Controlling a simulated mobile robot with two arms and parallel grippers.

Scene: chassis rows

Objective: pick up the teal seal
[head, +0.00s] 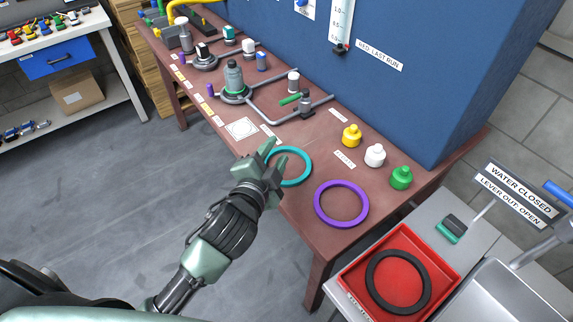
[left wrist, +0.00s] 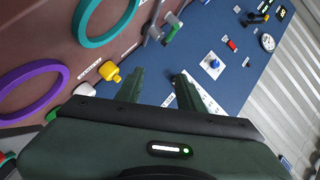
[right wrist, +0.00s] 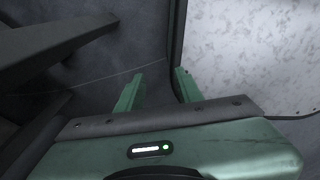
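The teal seal (head: 308,163) is a flat ring lying on the brown bench, near its front edge, left of a larger purple ring. It also shows at the top of the left wrist view (left wrist: 96,43), partly cut off. My left gripper (head: 269,156) is open and empty, above the bench's front edge. In the head view its fingers overlap the seal's left side; contact cannot be told. In the left wrist view the fingers (left wrist: 160,80) are apart with the seal off to their upper left. My right gripper (right wrist: 157,83) is open and empty, away from the bench.
The purple ring (head: 319,205) lies close to the right. A red tray (head: 447,259) holds a black ring (head: 372,281) beside the sink.

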